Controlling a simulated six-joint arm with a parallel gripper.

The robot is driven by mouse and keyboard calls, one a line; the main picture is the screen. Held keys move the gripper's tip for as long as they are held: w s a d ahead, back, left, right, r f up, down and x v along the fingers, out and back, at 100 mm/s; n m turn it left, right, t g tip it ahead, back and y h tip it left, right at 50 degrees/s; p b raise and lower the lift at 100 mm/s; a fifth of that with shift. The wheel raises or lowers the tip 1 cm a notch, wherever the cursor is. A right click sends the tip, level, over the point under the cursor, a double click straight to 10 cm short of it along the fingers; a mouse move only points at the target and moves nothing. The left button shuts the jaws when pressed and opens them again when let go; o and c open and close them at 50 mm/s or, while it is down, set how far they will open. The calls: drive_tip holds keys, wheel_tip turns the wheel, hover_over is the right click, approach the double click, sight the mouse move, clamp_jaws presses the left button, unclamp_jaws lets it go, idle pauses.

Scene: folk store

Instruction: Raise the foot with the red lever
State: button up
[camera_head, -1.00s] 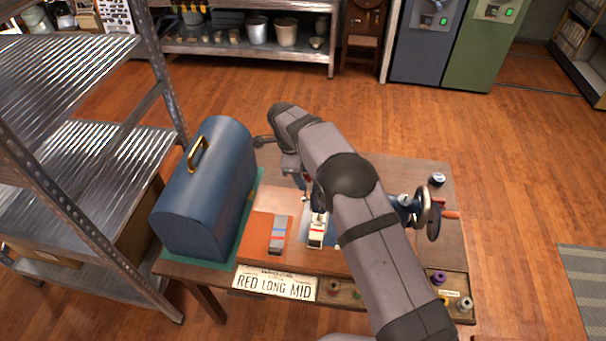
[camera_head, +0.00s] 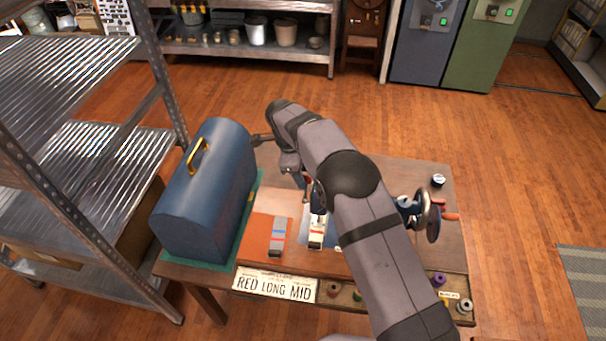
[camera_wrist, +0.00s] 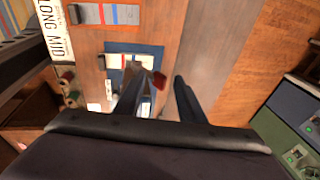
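A red lever end (camera_wrist: 159,82) shows in the wrist view between the fingers of my gripper (camera_wrist: 158,82), closer to the left finger. The gripper is open; I cannot tell whether a finger touches the lever. In the head view a small red spot (camera_head: 308,180) shows beside my wrist. The sewing machine's body is mostly hidden behind my arm, with its handwheel (camera_head: 427,218) at the right. A pale strip with coloured bands (camera_head: 316,236) lies on a blue patch in front of it. I cannot make out the foot itself.
A blue domed case (camera_head: 205,190) stands at the table's left. A grey striped piece (camera_head: 278,235) lies on an orange board. A plate reading "RED LONG MID" (camera_head: 275,284) is on the front edge. Several thread spools (camera_head: 439,279) sit at the front right.

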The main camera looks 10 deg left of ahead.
drive_tip(key=p+v, duration=0.2)
drive_tip(key=v, duration=0.4)
drive_tip(key=shift+p, duration=0.3)
drive_tip(key=shift+s+a, duration=0.1)
drive_tip(key=shift+r, duration=0.1)
idle(0.6)
drive_tip(key=s+d+r+n+g, duration=0.1)
drive_tip(key=s+d+r+n, duration=0.1)
drive_tip(key=s+d+n, duration=0.5)
drive_tip(key=s+d+r+n, duration=0.2)
drive_tip(key=s+d+r, duration=0.1)
drive_tip(key=d, duration=0.7)
drive_tip(key=s+d+f+n, duration=0.1)
drive_tip(key=s+d+n, duration=0.3)
drive_tip(key=s, duration=0.6)
drive_tip(key=s+d+f+n+g+y, duration=0.1)
drive_tip(key=s+d+n, duration=0.4)
drive_tip(key=s, duration=0.5)
drive_tip(key=shift+d+y, duration=0.3)
drive_tip(key=shift+d, duration=0.1)
